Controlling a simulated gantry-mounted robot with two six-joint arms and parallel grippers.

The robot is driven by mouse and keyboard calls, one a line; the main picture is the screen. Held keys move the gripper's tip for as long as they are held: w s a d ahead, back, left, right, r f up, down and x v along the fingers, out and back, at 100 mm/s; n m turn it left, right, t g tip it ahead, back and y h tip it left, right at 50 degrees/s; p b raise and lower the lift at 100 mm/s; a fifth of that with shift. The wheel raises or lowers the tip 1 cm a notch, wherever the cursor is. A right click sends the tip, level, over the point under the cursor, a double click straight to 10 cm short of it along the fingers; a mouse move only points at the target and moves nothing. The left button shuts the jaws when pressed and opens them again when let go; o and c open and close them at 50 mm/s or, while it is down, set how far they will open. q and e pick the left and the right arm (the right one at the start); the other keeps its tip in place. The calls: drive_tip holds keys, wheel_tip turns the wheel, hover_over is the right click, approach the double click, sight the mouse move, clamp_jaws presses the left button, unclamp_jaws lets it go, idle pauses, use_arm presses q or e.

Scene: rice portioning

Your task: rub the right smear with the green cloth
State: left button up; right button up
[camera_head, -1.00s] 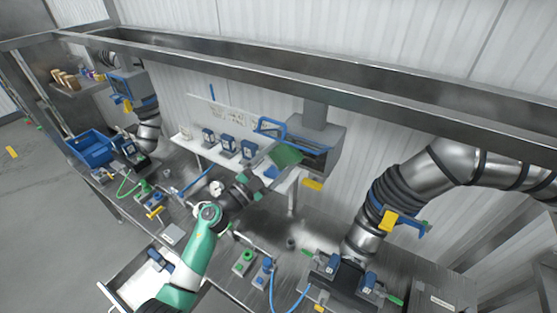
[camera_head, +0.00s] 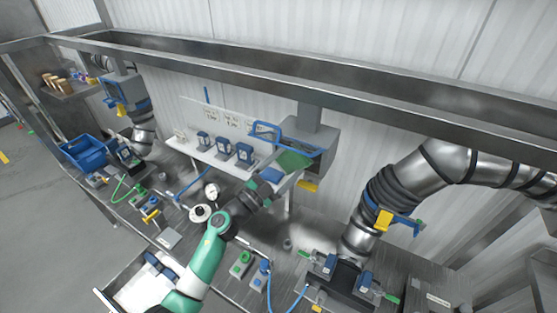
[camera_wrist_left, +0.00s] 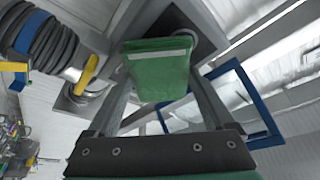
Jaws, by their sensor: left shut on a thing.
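The green cloth (camera_head: 294,160) is a folded pad in my left gripper (camera_head: 283,179), in front of the lower front of the grey hood (camera_head: 318,124). In the left wrist view the cloth (camera_wrist_left: 158,72) sits between the two fingers of my left gripper (camera_wrist_left: 160,92), which is shut on it. I cannot tell whether the cloth touches the hood. I cannot make out the right smear in either view. My right gripper is not in view.
A blue frame (camera_head: 264,130) sticks out at the hood's left, and a yellow handle (camera_head: 308,186) hangs below. A white shelf (camera_head: 205,158) with blue devices stands left of it. A large silver duct (camera_head: 425,175) bends down at right. A metal beam (camera_head: 400,119) crosses above.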

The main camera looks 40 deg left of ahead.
sight(305, 168)
use_arm(q)
drive_tip(key=d, duration=0.2)
drive_tip(key=w+d+p, duration=0.1)
drive_tip(key=d, duration=0.1)
drive_tip(key=shift+d+r, duration=0.2)
drive_tip(key=shift+d, duration=0.1)
drive_tip(key=shift+s+a+p, duration=0.15)
drive_tip(key=shift+s+a, duration=0.05)
drive_tip(key=shift+a, duration=1.05)
drive_tip(key=shift+s+a+p, duration=0.15)
drive_tip(key=shift+s+a, duration=0.05)
drive_tip(key=shift+a, duration=1)
drive_tip(key=a, duration=0.3)
drive_tip(key=shift+s+a, duration=0.2)
drive_tip(key=shift+s, duration=0.2)
drive_tip(key=s+d, duration=0.1)
drive_tip(key=s, duration=0.5)
drive_tip(key=shift+d+f, duration=0.15)
drive_tip(key=shift+d, duration=0.05)
